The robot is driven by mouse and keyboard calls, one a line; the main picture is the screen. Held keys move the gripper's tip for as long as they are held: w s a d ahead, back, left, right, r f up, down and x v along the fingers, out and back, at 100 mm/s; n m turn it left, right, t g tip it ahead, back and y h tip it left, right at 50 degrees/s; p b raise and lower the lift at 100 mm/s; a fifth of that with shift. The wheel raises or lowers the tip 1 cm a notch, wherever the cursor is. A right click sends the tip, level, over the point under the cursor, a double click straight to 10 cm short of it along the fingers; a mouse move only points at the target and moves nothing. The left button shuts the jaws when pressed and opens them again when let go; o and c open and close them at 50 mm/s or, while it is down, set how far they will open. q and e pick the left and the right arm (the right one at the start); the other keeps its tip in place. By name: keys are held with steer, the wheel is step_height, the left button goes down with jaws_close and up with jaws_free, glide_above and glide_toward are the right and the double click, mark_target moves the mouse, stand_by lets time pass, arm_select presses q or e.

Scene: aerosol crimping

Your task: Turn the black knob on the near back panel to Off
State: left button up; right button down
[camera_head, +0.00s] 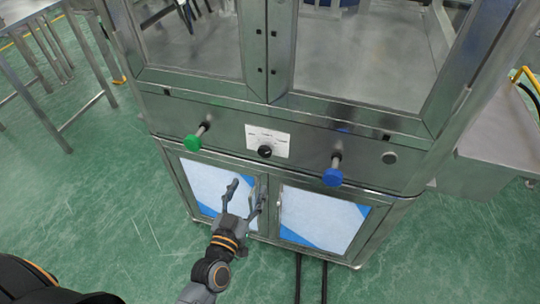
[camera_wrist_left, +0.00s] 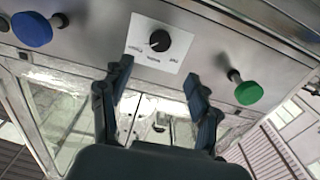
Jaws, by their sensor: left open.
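The black knob (camera_head: 265,151) sits on a white label plate (camera_head: 281,142) in the middle of the steel panel (camera_head: 225,142). In the left wrist view the knob (camera_wrist_left: 160,41) shows above my fingers, with its white label (camera_wrist_left: 142,55) around it; the label's words are too small to read surely. My left gripper (camera_head: 245,193) is open and empty, below the knob and in front of the lower cabinet doors. In the left wrist view its two fingers (camera_wrist_left: 158,80) are spread apart, below the knob and not touching it. My right gripper is not in view.
A green mushroom button (camera_head: 193,143) sticks out left of the knob and a blue one (camera_head: 333,177) right of it. Below are two cabinet doors with blue and white panels (camera_head: 320,218). Steel table frames (camera_head: 60,80) stand at left. Green floor is open in front.

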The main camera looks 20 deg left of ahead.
mark_target(264, 153)
arm_select(q)
steer(key=w, duration=1.3)
steer(key=shift+d, duration=0.2)
steer(key=shift+s, duration=0.1)
steer(key=shift+c, duration=0.2)
steer(key=c, duration=1.1)
